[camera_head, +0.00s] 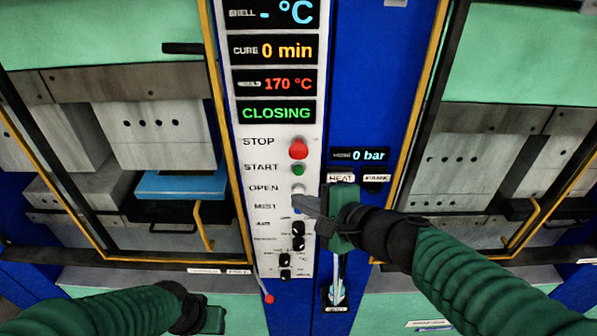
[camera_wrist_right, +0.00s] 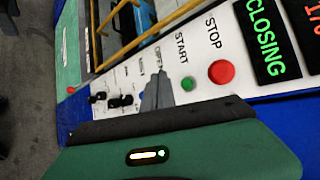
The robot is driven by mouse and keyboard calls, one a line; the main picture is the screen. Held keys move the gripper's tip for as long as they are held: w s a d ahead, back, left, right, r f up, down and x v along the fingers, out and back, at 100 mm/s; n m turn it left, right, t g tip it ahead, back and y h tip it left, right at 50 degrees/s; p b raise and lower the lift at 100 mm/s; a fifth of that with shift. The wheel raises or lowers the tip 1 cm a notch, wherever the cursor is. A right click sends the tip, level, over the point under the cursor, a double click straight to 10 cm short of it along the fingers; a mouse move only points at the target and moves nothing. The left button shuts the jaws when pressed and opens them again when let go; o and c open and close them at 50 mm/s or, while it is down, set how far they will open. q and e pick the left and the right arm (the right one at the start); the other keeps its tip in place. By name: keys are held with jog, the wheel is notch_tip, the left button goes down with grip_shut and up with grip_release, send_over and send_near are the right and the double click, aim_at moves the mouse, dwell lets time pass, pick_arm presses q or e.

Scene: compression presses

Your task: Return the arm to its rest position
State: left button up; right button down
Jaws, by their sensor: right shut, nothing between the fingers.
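My right arm reaches in from the lower right in the head view. Its gripper (camera_head: 305,205) is shut and empty, with the fingertips in front of the white control panel (camera_head: 258,225), beside the OPEN and MIST buttons. I cannot tell whether they touch the panel. In the right wrist view the closed fingers (camera_wrist_right: 157,92) show against the panel, left of the green START button (camera_wrist_right: 187,83) and red STOP button (camera_wrist_right: 221,72). My left gripper (camera_head: 212,320) is low at the bottom edge of the head view; its fingers cannot be made out.
The panel display (camera_head: 277,112) reads CLOSING; others read 170 °C, 0 min and 0 bar. A blue slab (camera_head: 180,186) sits between grey blocks in the left press, behind a yellow-edged frame. The right press (camera_head: 450,165) has similar blocks. Small black knobs (camera_head: 298,229) lie below the fingertips.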

jog(key=shift+s, duration=0.1)
jog(key=s+d+f+n+g+h+b, duration=0.2)
jog(key=s+d+f+n+b, duration=0.2)
jog(key=f, duration=0.8)
jog(key=s+d+f+n+g+h+b, duration=0.3)
jog(key=s+d+f+n+b, duration=0.2)
jog(key=f, duration=0.8)
jog(key=s+d+f+n+g+h+b, duration=0.2)
jog(key=s+d+f+n+h+b, duration=0.1)
jog(key=d+f, duration=0.7)
notch_tip(320, 180, down, 3)
jog(key=s+n+b, duration=0.1)
jog(key=s+b, duration=0.1)
jog(key=s, duration=0.1)
jog(key=shift+n, duration=0.4)
jog(key=shift+w+a, duration=0.1)
dwell(3.4)
